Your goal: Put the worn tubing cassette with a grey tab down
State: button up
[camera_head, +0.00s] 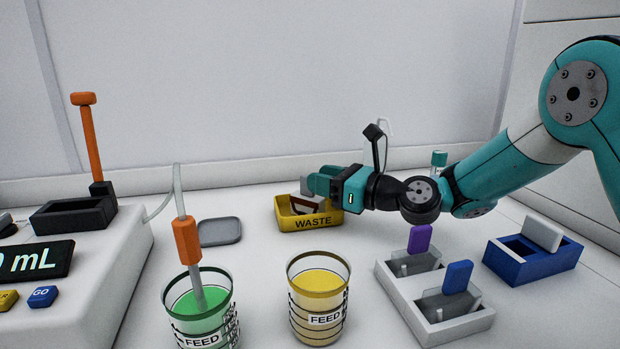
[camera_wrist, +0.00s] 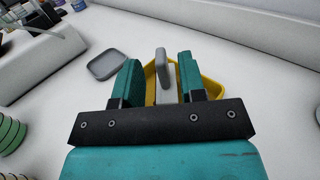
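The worn cassette's upright grey tab (camera_wrist: 162,64) shows in the wrist view, with its paler lower part running down toward my gripper. It stands in the yellow bin marked WASTE (camera_head: 311,223), whose wall also shows in the wrist view (camera_wrist: 207,88). My gripper (camera_wrist: 160,75) is open, with one teal finger on each side of the tab and yellow visible in the gaps. In the head view my gripper (camera_head: 318,187) is low over the bin and hides part of its inside. The cassette's underside is hidden.
A flat grey tray (camera_head: 220,231) lies left of the bin. Green (camera_head: 202,316) and yellow (camera_head: 319,309) FEED beakers stand in front. A white holder (camera_head: 408,308) carries purple-tabbed and blue-tabbed cassettes. A blue box (camera_head: 534,262) with a white tab stands right. A pump (camera_head: 75,270) is left.

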jog(key=shift+v, duration=1.9)
